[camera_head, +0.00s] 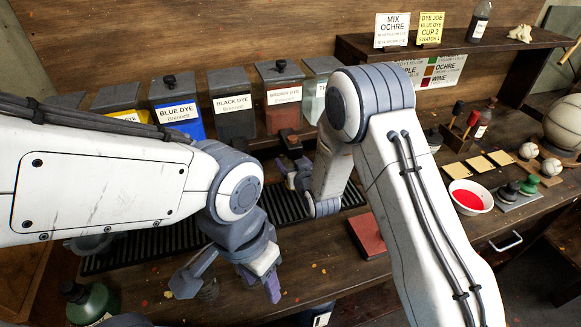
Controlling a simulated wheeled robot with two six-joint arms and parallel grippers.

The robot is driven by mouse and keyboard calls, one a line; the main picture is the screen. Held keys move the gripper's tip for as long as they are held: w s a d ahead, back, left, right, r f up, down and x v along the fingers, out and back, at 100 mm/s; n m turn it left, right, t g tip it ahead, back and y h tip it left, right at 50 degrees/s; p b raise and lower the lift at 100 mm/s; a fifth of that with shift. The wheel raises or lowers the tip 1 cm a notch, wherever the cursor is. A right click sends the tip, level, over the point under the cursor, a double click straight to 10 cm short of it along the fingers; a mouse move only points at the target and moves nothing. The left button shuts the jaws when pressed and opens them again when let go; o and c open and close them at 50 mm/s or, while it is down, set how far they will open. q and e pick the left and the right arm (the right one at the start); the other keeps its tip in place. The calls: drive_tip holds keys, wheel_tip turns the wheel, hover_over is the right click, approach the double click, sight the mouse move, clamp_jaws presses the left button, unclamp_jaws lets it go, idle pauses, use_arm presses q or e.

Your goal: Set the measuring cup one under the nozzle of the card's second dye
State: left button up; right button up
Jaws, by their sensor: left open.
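A row of dye dispensers stands along the back. The blue (179,112), black (233,105) and brown (283,95) ones have readable labels. A dark nozzle block (290,139) sticks out below the brown dispenser. The white MIX OCHRE card (392,31) stands on the shelf; its small lines seem to name yellow, then brown. My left gripper (230,284) is open over the front of the bench. A small dark round thing (209,291) shows by its left finger; I cannot tell if it is a measuring cup. My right gripper (298,176) is below the brown nozzle, its fingers partly hidden.
A slotted black drip tray (150,245) runs below the dispensers. A yellow DYE JOB card (430,28) stands beside the white card. A reddish block (367,235) lies between my arms. A bowl of red dye (470,198) is at right; a green bottle (91,303) is front left.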

drive_tip(key=shift+w+a+f, duration=0.1)
drive_tip(key=shift+w+f, duration=0.2)
drive_tip(key=shift+f+b, duration=0.95)
drive_tip(key=shift+f, duration=0.5)
drive_tip(key=shift+f, duration=0.15)
drive_tip(key=o, duration=1.5)
drive_tip(key=shift+c, duration=0.2)
